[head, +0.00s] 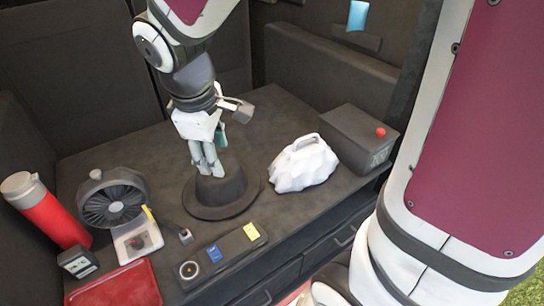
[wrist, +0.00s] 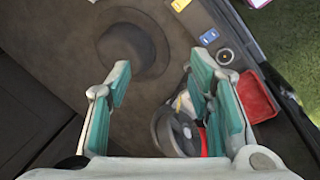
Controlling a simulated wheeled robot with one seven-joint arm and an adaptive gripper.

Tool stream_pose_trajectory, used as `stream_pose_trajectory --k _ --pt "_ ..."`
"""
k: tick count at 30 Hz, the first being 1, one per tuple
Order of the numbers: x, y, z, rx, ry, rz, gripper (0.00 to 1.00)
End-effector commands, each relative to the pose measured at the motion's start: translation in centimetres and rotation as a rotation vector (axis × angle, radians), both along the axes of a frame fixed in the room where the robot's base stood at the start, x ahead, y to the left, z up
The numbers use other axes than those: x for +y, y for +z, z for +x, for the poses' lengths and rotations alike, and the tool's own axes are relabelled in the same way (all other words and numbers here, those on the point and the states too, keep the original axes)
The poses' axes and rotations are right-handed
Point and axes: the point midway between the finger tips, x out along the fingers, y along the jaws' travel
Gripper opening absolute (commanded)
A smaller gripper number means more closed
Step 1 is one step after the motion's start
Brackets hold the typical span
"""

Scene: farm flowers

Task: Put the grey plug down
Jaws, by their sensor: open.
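A small dark grey plug-like piece (head: 185,236) lies on the dark bench top, between the fan and the socket panel (head: 224,257); a short dark lead seems to run up from it toward the fan. I cannot make it out clearly in the wrist view. My gripper (head: 209,168) is open, pointing down above the dark hat (head: 222,193). In the wrist view my gripper (wrist: 160,88) shows its two teal-padded fingers spread wide, with nothing between them. The panel carries a blue socket, a yellow socket and a round one (head: 189,270).
A fan (head: 113,204), a red flask (head: 45,210) and a red tray (head: 116,287) stand at the left. A white lumpy object (head: 303,163) and a dark box with a red knob (head: 357,140) are at the right. Bench behind the fan is bare.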

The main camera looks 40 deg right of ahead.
Motion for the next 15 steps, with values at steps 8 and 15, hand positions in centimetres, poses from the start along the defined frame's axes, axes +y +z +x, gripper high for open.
stream_pose_trajectory --k 8,15 --pt "-2.9 5.7 -8.2 -0.136 -0.396 0.118 0.47" --pt "-3.5 7.2 -14.1 -0.205 -0.655 0.265 0.47"
